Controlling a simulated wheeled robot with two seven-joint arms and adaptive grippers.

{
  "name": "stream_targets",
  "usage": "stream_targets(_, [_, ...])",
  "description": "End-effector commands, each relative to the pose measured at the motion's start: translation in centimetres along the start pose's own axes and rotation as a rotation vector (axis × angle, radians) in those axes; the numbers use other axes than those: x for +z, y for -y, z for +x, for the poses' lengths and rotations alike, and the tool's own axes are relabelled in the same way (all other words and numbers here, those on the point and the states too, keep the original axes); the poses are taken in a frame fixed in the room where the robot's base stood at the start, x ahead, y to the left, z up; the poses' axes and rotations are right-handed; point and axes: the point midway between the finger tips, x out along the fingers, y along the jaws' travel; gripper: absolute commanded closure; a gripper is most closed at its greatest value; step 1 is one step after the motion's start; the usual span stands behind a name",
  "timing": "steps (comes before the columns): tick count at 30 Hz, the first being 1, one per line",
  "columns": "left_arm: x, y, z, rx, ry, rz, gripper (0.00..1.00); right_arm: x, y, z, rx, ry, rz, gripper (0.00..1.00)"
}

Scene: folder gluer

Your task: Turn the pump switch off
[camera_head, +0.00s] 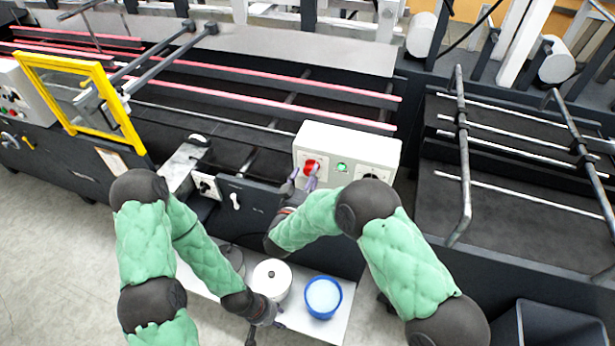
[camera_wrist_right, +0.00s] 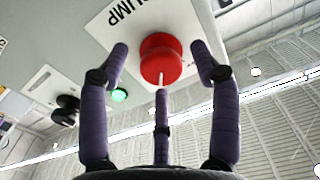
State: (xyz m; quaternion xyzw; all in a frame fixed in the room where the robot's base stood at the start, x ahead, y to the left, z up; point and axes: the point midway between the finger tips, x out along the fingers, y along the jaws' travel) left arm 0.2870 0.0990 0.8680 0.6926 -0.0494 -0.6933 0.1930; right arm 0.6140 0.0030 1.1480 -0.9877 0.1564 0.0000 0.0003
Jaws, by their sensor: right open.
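The pump switch is a red knob (camera_head: 309,166) on the front of a white control box (camera_head: 350,139). In the right wrist view the red knob (camera_wrist_right: 160,56) sits on a white plate marked PUMP (camera_wrist_right: 126,14), with a white mark on its lower part. My right gripper (camera_head: 303,180) is at the knob; in its wrist view its purple fingers (camera_wrist_right: 162,68) are spread open, one at each side and one below. Whether any finger touches the knob is unclear. My left gripper (camera_head: 272,318) is low, by the white shelf; its fingers are mostly hidden.
A green light (camera_head: 342,167) and a black knob (camera_wrist_right: 66,110) share the box. A white lidded pot (camera_head: 272,279) and a blue bucket (camera_head: 323,297) stand on the shelf (camera_head: 335,328) below. A yellow-framed guard (camera_head: 128,128) is at left; metal rods (camera_head: 463,160) are at right.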

Motion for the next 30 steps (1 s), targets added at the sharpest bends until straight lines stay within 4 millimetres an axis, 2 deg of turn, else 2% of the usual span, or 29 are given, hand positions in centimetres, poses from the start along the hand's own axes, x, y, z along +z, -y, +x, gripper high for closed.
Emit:
stream_targets(2, [0.00,0.00,0.00,0.000,0.000,0.000,0.60,0.01,0.00,-0.02,0.000,0.000,0.000,0.39])
stream_targets(6, [0.00,0.00,0.00,0.000,0.000,0.000,0.60,0.02,0.00,-0.03,0.000,0.000,0.000,0.79])
stream_targets(8, [0.00,0.00,0.00,0.000,0.000,0.000,0.60,0.05,0.00,-0.04,-0.001,0.001,-0.001,0.92])
stream_targets(20, [0.00,-0.02,-0.04,0.000,0.000,0.000,0.60,0.27,-0.05,-0.12,-0.001,0.005,-0.039,0.92])
stream_targets(30, [0.01,-0.13,-0.37,0.000,0.000,0.000,0.60,0.43,-0.14,-0.18,-0.002,0.009,-0.259,0.92])
